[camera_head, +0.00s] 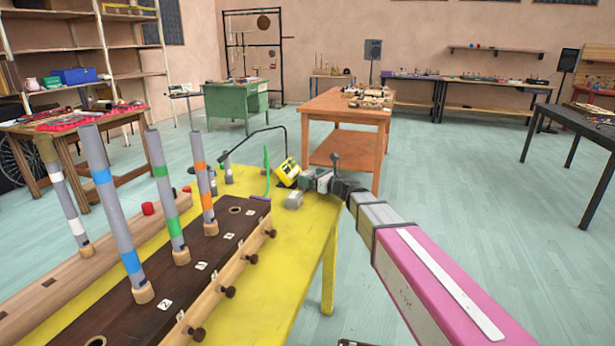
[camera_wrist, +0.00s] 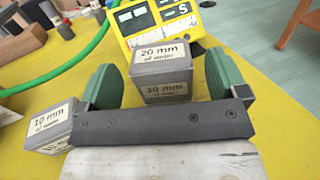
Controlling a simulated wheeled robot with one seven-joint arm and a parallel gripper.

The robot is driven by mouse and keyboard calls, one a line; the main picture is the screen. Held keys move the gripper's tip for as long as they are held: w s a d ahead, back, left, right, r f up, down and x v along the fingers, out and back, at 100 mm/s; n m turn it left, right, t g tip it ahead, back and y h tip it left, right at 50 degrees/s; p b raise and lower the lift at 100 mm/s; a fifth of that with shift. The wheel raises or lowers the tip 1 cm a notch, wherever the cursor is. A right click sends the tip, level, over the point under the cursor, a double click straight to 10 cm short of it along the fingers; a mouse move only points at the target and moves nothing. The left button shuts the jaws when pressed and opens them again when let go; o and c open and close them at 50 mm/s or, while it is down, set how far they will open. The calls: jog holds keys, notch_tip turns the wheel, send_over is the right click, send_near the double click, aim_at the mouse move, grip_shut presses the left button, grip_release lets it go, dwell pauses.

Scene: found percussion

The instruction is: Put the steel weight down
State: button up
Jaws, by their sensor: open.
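My gripper (camera_wrist: 160,66) is open in the wrist view, with one green-padded finger on each side of a grey block (camera_wrist: 165,87). The block carries "20 mm of water" labels on its top and front, and it sits between the fingers with visible gaps at both sides. I take it to be the steel weight, but no label says so. A second grey block (camera_wrist: 50,133), labelled "10 mm", stands outside the left finger. In the head view my gripper (camera_head: 308,181) is low at the far end of the yellow table (camera_head: 262,246), and a grey block (camera_head: 294,201) shows beside it.
A yellow meter (camera_wrist: 160,25) stands just behind the labelled block. A green hose (camera_wrist: 75,68) runs at the left. On the yellow table, a dark wooden board (camera_head: 150,312) holds upright grey tubes with coloured bands (camera_head: 118,215).

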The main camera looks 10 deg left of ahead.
jog(key=v, duration=0.9)
